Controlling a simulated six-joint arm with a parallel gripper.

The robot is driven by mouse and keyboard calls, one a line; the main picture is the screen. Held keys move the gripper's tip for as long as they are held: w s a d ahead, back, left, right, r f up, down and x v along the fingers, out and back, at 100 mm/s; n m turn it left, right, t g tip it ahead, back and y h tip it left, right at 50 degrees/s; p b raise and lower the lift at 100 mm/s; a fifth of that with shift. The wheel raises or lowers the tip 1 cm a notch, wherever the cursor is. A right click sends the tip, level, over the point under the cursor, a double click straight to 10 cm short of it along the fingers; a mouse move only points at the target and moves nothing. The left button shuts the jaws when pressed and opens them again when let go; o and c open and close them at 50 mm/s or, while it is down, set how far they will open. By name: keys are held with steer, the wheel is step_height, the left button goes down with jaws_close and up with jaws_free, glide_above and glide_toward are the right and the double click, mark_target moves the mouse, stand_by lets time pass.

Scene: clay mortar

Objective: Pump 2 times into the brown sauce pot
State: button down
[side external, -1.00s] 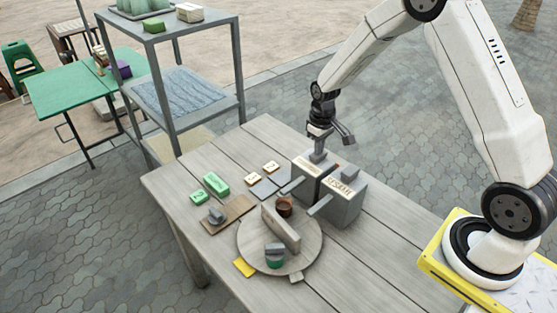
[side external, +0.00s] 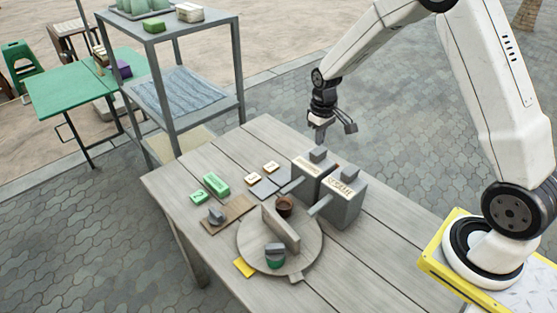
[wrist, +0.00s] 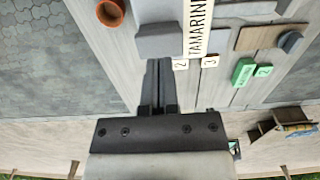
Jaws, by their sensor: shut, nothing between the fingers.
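The brown sauce pot (side external: 284,207) stands on a round grey turntable (side external: 308,250), on the dispenser side of its upright divider, near the dispensers' spouts. Two grey box dispensers with top knobs stand behind it. The right one is labelled SESAME (side external: 343,205). The left one (side external: 308,180) has a label that reads as TAMARIND in the wrist view (wrist: 197,30). My gripper (side external: 319,141) is shut and empty, just above the left dispenser's knob (side external: 318,154), apparently apart from it. The wrist view shows the closed fingers (wrist: 158,64) pointing at the grey knob (wrist: 160,42).
A green pot (side external: 275,260) with a grey top stands across the divider (side external: 281,230). Green blocks (side external: 216,184), small number tags (side external: 271,167) and a wooden board (side external: 229,214) lie at the left. A shelf rack (side external: 172,95) stands behind.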

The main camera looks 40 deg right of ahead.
steer(key=shift+r, duration=0.1)
stand_by(0.5)
steer(key=shift+r, duration=2.4)
steer(key=shift+s+a+r, duration=0.15)
steer(key=shift+s+a, duration=0.2)
steer(key=shift+a, duration=0.05)
steer(key=s+a+t, duration=0.1)
steer(key=s+a, duration=0.3)
steer(key=s, duration=0.4)
steer(key=s+a+t, duration=0.1)
steer(key=s+a, duration=0.4)
steer(key=s, duration=0.2)
steer(key=shift+s+r+t, duration=0.3)
steer(key=shift+s+r, duration=0.05)
